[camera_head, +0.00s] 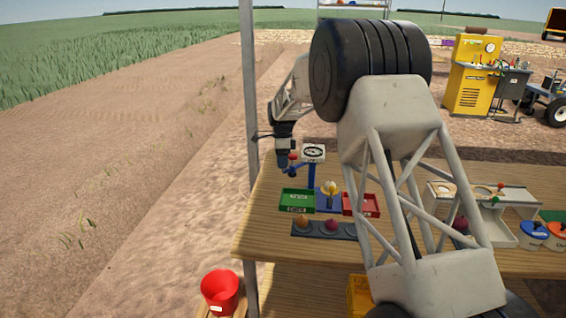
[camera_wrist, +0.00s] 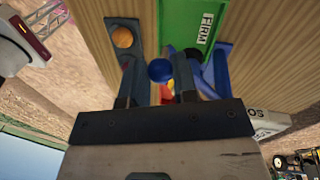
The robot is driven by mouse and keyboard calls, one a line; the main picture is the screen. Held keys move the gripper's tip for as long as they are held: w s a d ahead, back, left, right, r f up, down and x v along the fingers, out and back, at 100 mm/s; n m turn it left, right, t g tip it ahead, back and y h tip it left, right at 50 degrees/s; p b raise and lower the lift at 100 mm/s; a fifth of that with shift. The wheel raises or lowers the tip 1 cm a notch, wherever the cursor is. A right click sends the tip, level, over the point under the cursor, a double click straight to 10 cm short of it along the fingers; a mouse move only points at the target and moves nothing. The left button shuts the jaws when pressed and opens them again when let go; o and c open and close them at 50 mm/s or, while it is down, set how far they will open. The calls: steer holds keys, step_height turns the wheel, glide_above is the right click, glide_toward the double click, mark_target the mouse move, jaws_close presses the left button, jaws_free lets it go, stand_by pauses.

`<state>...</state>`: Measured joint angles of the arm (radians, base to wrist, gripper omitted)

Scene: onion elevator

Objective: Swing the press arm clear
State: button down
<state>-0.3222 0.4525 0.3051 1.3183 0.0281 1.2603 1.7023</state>
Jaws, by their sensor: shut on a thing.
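The blue press (camera_head: 311,176) stands on the table with a round dial at its top. Its thin blue press arm (camera_head: 296,169) reaches left from the post, with a red knob beside it. My gripper (camera_head: 283,163) points down at the arm's left end and is shut on it. In the wrist view, my two dark fingers stand either side of a blue round end (camera_wrist: 160,70) of the press arm, with red and yellow parts behind it. The exact contact is partly hidden. A yellowish onion (camera_head: 330,187) sits on the blue base right of the post.
A green tray (camera_head: 283,206), labelled FIRM in the wrist view, lies left of the press, and a red tray (camera_head: 373,211) lies right. A dark rack (camera_head: 345,231) with onions is in front. My own arm hides part of the table.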

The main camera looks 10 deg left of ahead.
steer(key=shift+w+r, duration=0.1)
steer(key=shift+w, duration=0.05)
steer(key=c, duration=0.9)
jaws_free()
steer(key=shift+w+a+r, duration=0.1)
steer(key=shift+w+r, duration=0.15)
steer(key=shift+r, duration=1)
steer(key=shift+w+r, duration=0.2)
steer(key=shift+r, duration=1.1)
steer(key=shift+w+a+r, duration=0.1)
steer(key=shift+w+r, duration=0.15)
steer(key=shift+r, duration=1)
steer(key=shift+d, duration=0.1)
